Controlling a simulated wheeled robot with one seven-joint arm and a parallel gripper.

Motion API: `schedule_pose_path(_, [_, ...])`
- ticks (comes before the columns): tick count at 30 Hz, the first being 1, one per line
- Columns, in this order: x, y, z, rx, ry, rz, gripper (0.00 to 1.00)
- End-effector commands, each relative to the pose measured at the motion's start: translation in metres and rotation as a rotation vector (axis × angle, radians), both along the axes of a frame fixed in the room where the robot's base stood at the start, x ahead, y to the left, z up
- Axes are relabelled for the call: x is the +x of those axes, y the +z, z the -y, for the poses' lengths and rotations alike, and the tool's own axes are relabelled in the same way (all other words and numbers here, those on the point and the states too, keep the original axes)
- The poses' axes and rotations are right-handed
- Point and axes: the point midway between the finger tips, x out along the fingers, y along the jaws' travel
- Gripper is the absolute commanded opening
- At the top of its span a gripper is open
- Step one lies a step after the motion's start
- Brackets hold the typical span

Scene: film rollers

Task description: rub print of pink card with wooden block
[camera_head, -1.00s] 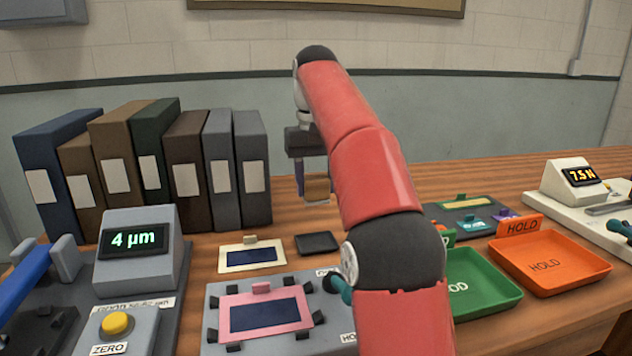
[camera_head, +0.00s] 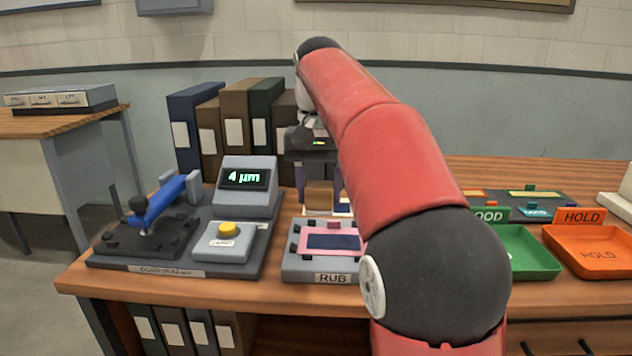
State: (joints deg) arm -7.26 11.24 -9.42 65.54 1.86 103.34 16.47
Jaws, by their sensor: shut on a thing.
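The pink card (camera_head: 309,230) with a dark blue print (camera_head: 334,242) lies flat on the grey station labelled RUB (camera_head: 300,265), with small dark clips around its edge. Its right end is hidden behind my arm. My gripper (camera_head: 319,186) is shut on the wooden block (camera_head: 320,196), a small tan block held between its fingers. In the picture the block shows just above the card's far edge. It appears to be held in the air behind the card, apart from it; the exact height is hard to tell.
A gauge reading 4 µm (camera_head: 245,179) and a unit with a yellow button (camera_head: 228,228) stand left of the card. A green tray (camera_head: 530,262) and an orange HOLD tray (camera_head: 595,255) are at right. Binders (camera_head: 195,125) stand behind. My arm hides the middle right.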

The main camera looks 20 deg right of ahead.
Motion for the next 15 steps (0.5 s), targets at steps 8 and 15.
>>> schedule_pose_path(8, [-0.001, -0.024, 0.0, 0.001, 0.0, -0.002, 0.27])
schedule_pose_path(15, [0.0, -0.05, 0.0, 0.0, 0.0, 0.0, 0.27])
